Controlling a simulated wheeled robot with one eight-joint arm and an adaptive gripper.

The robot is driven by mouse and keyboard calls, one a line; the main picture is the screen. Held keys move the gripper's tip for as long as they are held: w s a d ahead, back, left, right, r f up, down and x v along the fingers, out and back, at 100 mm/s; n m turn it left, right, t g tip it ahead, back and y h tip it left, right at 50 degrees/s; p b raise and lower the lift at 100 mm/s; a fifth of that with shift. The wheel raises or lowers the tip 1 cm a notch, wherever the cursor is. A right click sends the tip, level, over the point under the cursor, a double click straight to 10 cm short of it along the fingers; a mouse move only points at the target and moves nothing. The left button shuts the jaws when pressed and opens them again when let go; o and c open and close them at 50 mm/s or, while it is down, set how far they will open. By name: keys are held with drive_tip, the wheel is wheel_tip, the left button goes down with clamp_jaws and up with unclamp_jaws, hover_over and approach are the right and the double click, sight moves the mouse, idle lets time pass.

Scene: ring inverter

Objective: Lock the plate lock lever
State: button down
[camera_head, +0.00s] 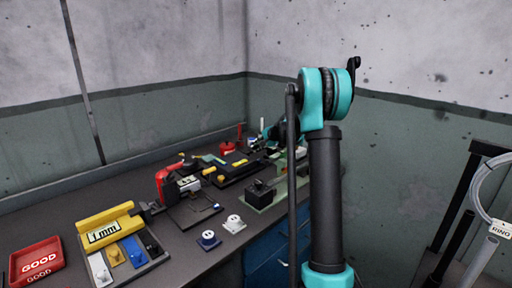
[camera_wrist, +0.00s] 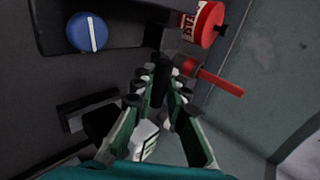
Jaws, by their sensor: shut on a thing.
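In the wrist view, my gripper (camera_wrist: 162,88) has its green and grey fingers on either side of a black round lever handle (camera_wrist: 161,70), and it is shut on it. The handle stands out from a dark fixture, and its lower part is hidden between the fingers. I take this handle to be the plate lock lever, though no label shows. In the head view, my arm reaches to the far end of the bench; the gripper is small and dark there, and the lever cannot be made out.
A red hammer-like part (camera_wrist: 215,78) lies close right of the fingers, with a red labelled can (camera_wrist: 203,24) above it. A blue dial (camera_wrist: 87,32) is upper left. In the head view, the bench (camera_head: 105,202) holds a red GOOD tray (camera_head: 38,262) and a yellow 1 mm block (camera_head: 105,229).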

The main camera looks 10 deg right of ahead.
idle(0.4)
drive_tip(key=c, duration=1.5)
unclamp_jaws()
drive_tip(key=shift+s+d, duration=0.1)
drive_tip(key=v, duration=1.2)
drive_tip(key=shift+f, duration=0.1)
